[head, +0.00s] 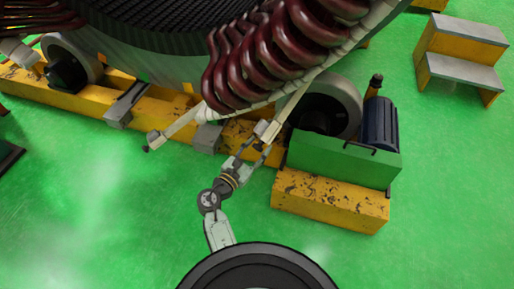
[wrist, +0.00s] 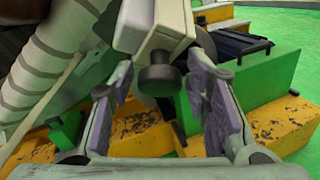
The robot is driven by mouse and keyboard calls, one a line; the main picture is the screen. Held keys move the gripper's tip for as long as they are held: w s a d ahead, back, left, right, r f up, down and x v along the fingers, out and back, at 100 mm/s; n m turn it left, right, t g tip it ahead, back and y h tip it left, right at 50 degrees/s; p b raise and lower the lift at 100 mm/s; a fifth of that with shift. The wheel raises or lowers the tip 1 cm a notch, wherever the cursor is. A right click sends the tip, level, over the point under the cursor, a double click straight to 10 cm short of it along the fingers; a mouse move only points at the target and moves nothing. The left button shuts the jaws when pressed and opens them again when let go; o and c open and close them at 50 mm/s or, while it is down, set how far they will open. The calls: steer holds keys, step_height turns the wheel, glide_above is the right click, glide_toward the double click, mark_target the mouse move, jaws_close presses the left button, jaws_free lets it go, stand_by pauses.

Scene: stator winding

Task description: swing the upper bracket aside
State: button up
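A pale bracket (head: 291,103) runs down from the wrapped coil ring to a blocky end (head: 266,131) beside my gripper. I take it as the upper bracket. In the wrist view its pale end block (wrist: 152,28) carries a dark round knob (wrist: 158,81). My gripper (head: 257,150) is at that end. In the wrist view my gripper (wrist: 157,103) is open, with purple-grey pads on both sides of the knob and visible gaps beside it. A second, similar bracket (head: 181,124) sticks out to the lower left, its end free in the air.
Dark red coils (head: 262,55) and a white-wrapped ring (head: 350,40) hang above. A yellow base beam (head: 85,100), a roller (head: 335,95) and a green motor mount (head: 343,160) stand close behind my gripper. Yellow steps (head: 460,55) stand far right. Green floor is clear in front.

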steer(key=shift+a+r, duration=0.1)
steer(key=shift+a, duration=0.05)
jaws_close()
stand_by(0.4)
